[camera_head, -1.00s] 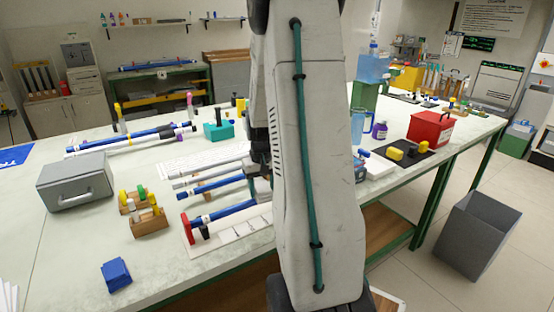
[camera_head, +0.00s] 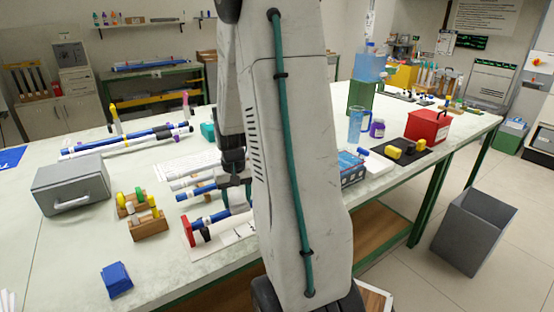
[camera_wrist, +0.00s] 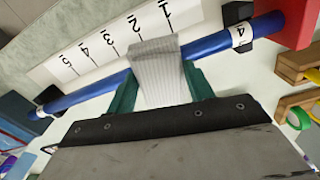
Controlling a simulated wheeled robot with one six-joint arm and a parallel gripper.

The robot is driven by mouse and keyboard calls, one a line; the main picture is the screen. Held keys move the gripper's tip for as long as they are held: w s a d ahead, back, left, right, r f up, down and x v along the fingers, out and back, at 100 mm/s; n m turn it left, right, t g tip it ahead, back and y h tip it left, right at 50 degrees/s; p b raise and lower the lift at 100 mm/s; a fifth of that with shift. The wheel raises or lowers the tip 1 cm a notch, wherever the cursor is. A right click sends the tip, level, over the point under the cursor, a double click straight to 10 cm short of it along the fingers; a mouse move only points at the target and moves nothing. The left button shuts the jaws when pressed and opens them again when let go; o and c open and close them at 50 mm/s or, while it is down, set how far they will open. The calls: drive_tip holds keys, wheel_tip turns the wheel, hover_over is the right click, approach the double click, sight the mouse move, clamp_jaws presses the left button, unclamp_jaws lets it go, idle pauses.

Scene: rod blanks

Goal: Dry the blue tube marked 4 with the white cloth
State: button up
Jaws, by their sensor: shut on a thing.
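The blue tube (camera_wrist: 210,47) with a white label marked 4 (camera_wrist: 238,37) lies along a white board numbered 1 to 5 in the wrist view. In the head view the tube (camera_head: 220,214) is at the table's front, partly hidden by my arm. My gripper (camera_wrist: 161,80) is shut on the white cloth (camera_wrist: 158,68), a ribbed, folded piece between its teal fingers. The cloth covers part of the tube beside the label; I cannot tell whether it presses on it. In the head view my gripper (camera_head: 236,181) is above the tube, and the cloth is not discernible.
A red end block (camera_head: 188,231) stands at the tube's left end. Other tubes (camera_head: 195,183) lie just behind.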

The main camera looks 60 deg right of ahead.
drive_tip(key=shift+w+a, duration=0.4)
drive_tip(key=shift+a, duration=0.3)
drive_tip(key=shift+w+a+r, duration=0.15)
drive_tip(key=shift+a+r, duration=0.05)
wheel_tip(320, 180, up, 2)
drive_tip(key=shift+r, duration=2.9)
